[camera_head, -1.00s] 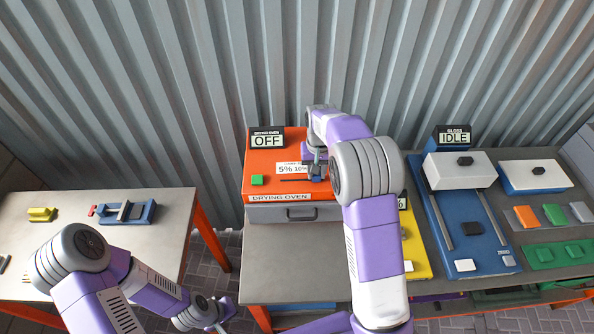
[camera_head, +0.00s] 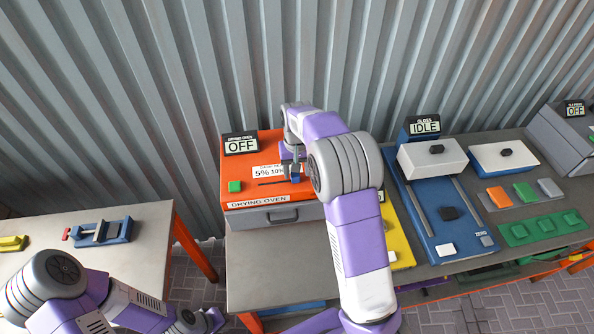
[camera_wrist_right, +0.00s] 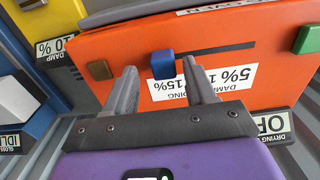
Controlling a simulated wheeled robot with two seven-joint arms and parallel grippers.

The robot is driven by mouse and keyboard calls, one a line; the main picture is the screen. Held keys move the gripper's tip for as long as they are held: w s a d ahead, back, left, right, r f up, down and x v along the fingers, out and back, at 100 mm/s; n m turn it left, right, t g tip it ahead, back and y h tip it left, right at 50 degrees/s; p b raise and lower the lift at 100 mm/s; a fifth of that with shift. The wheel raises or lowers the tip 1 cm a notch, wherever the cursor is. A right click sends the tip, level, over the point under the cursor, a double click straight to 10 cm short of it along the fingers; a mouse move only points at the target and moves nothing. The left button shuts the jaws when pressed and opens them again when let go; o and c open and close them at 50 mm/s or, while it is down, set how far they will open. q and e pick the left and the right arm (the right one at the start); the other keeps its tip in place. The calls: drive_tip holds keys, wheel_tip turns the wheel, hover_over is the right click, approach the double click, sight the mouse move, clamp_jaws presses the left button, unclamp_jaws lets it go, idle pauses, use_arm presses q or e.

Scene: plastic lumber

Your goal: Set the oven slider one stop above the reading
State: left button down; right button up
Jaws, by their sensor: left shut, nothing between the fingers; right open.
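The orange drying oven (camera_head: 236,192) shows OFF on its display (camera_head: 240,145). Its blue slider knob (camera_wrist_right: 163,64) stands beside the 15% mark on an upside-down label (camera_wrist_right: 215,82) in the right wrist view. The bare slot (camera_wrist_right: 222,48) runs from the knob toward the 5% side. My right gripper (camera_wrist_right: 163,76) is open, its fingertips on either side of the knob with visible gaps. It also shows over the oven in the head view (camera_head: 292,172). The damp meter's display (camera_wrist_right: 56,49) reads 10 %. My left arm is at lower left; its fingers are not visible.
A green button (camera_wrist_right: 308,40) and a brown knob (camera_wrist_right: 98,70) flank the slider on the oven. A yellow device (camera_head: 399,235) and the blue gloss unit (camera_head: 425,215) stand to the right. The bench front (camera_head: 275,265) is bare.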

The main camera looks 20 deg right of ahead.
sight(297, 174)
wheel_tip(297, 174, up, 7)
drive_tip(key=shift+f, duration=0.15)
idle(0.5)
